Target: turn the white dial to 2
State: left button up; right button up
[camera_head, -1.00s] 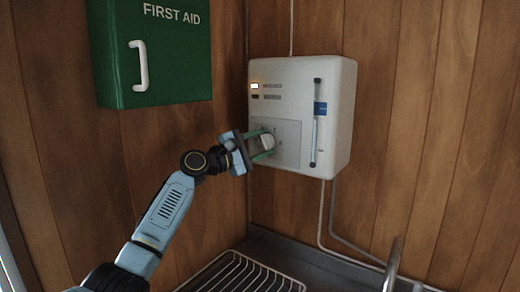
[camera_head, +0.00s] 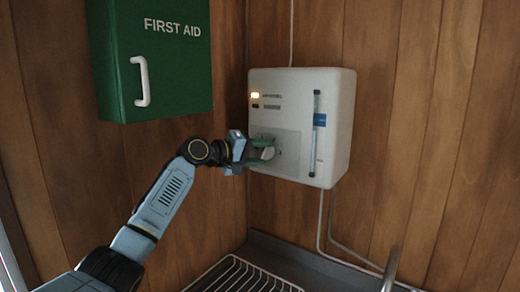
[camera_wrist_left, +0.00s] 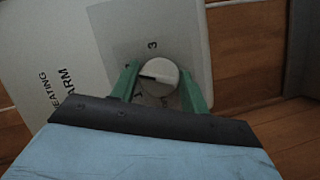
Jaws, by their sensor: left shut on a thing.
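The white dial (camera_wrist_left: 158,76) is on the front of a white wall unit (camera_head: 335,125). In the left wrist view it sits between the two green fingers of my left gripper (camera_wrist_left: 158,92), with a dark pointer mark on its face. A numeral 3 (camera_wrist_left: 152,45) is printed beside it; other dial numbers are hidden or too small to read. In the head view the dial (camera_head: 268,152) is partly covered by the fingers. My left gripper (camera_head: 262,150) is shut on the dial. My right gripper is not in view.
A green first aid cabinet (camera_head: 170,75) with a white handle hangs at upper left, above my left arm. An upright tube gauge (camera_head: 313,135) is on the unit's right side. Below are a wire rack (camera_head: 245,275) and a metal tap (camera_head: 391,268).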

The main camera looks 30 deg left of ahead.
pick_arm(q)
jog(key=shift+m+p, duration=0.3)
jog(key=shift+m, duration=0.2)
jog(key=o, duration=1)
jog(key=b+v, duration=0.1)
jog(key=v, duration=0.3)
jog(key=b+v, duration=0.1)
jog(key=v, duration=0.4)
jog(key=b+v, duration=0.1)
jog(key=v, duration=0.3)
jog(key=shift+s+d+r, duration=0.1)
jog(key=shift+s+r, duration=0.1)
jog(key=shift+r, duration=0.1)
